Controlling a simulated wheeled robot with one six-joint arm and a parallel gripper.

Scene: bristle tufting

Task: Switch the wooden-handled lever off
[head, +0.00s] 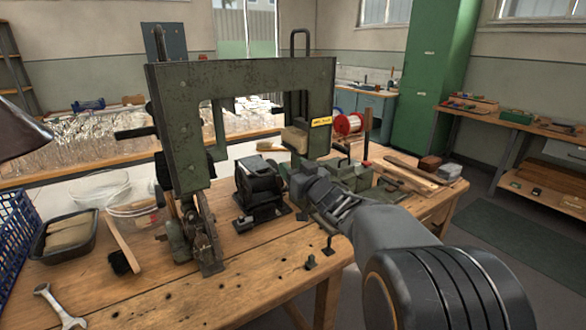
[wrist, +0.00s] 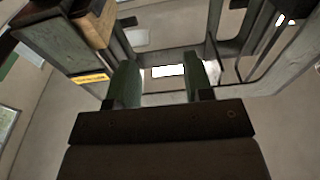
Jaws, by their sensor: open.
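A large dark green machine frame (head: 240,76) stands on the wooden workbench. A pale wooden block-like grip (head: 295,138), which looks like the lever's wooden handle, sits at its right upright beside a yellow label (head: 320,121). The wooden grip also shows at the upper left of the wrist view (wrist: 96,22), with the yellow label (wrist: 90,78) below it. Its pivot and exact setting are hard to make out. My gripper (head: 318,188) is below the wooden grip and apart from it. In the wrist view my gripper (wrist: 165,80) has two parted fingers with nothing between them.
A dark motor-like unit (head: 259,187) stands left of my gripper. A red spool (head: 349,123) is at the back right. A brush (head: 122,245), a black tray (head: 67,238) and a wrench (head: 58,307) lie on the left. The bench's front middle is mostly clear.

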